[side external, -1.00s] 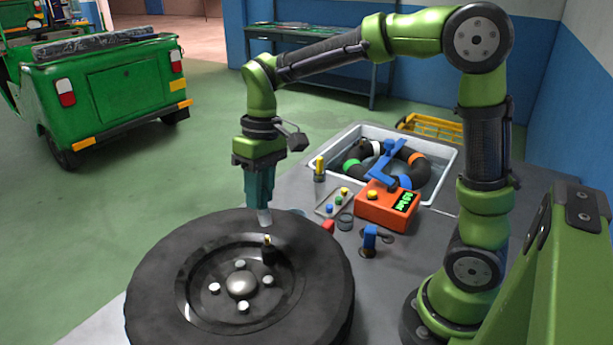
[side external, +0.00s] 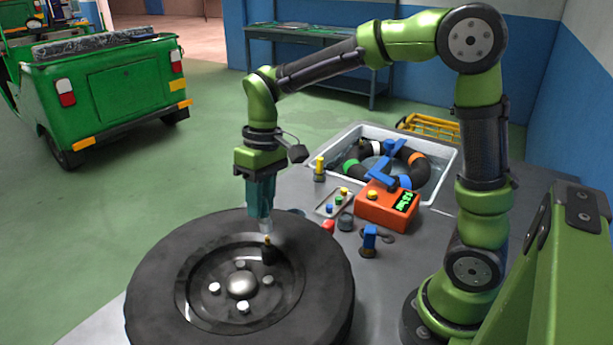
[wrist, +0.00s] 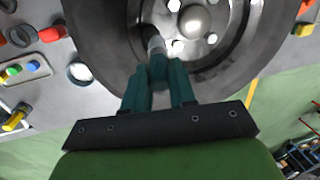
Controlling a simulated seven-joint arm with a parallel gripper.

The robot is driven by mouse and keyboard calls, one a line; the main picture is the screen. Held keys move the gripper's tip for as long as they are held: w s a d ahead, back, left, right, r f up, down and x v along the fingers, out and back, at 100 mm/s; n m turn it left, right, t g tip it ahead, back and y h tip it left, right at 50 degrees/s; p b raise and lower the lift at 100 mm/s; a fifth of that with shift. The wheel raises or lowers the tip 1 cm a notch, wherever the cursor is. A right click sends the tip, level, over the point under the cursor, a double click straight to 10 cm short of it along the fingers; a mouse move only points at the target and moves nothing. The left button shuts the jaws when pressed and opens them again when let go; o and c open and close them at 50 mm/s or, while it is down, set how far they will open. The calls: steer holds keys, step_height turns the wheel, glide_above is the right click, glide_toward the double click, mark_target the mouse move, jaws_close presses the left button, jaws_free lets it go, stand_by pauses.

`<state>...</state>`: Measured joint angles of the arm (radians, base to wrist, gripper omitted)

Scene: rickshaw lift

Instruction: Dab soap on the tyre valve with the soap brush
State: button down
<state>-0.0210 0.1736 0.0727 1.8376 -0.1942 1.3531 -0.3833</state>
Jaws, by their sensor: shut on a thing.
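My gripper (side external: 261,214) has teal fingers shut on the soap brush (side external: 265,227), of which a short pale end sticks out below. The tyre valve (side external: 268,254), a dark stem with a brass-coloured tip, stands on the rim directly below the brush end in the side view. The two look very close; I cannot tell if they touch. In the wrist view the valve is not clearly seen behind the brush.
An orange gauge box (side external: 382,207), a small tray of coloured caps (side external: 332,208), a round cup (side external: 345,221) and a blue-topped fitting (side external: 369,238) stand right of the tyre. A white basin (side external: 437,190) with a black tube is behind.

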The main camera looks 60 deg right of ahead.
steer(key=shift+f, duration=0.75)
stand_by(1.3)
steer(key=shift+r, duration=3.55)
steer(key=shift+d, duration=0.1)
